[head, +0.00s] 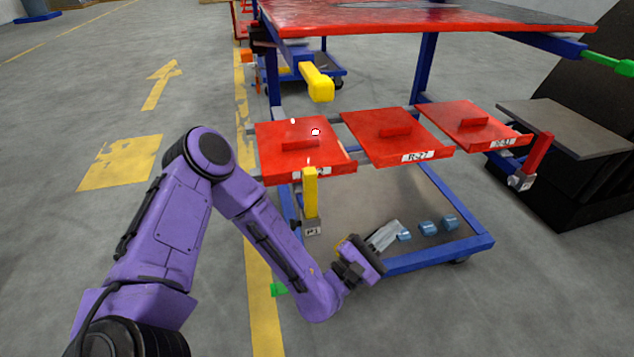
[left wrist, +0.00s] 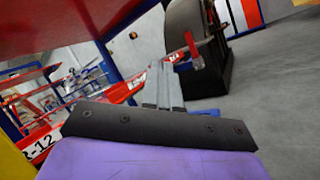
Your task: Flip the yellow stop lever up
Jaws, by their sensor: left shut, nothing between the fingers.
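One yellow lever (head: 310,190) stands upright from a grey bracket at the front left corner of the red-panel tier. A second yellow handle (head: 318,82) juts out under the top shelf's left end; I cannot tell which is the stop lever. My left gripper (head: 398,227) is shut and empty, low in front of the panels and right of the lower yellow lever, apart from it. In the left wrist view its shut fingers (left wrist: 163,85) point away, and a yellow surface (left wrist: 12,162) shows at the left edge. My right gripper is out of view.
Red panels (head: 410,136) with raised handles form the middle tier, below a red top shelf (head: 430,14). A red lever (head: 538,152) stands at the right end. Blue parts (head: 427,228) lie on the lower deck. The floor at left is clear.

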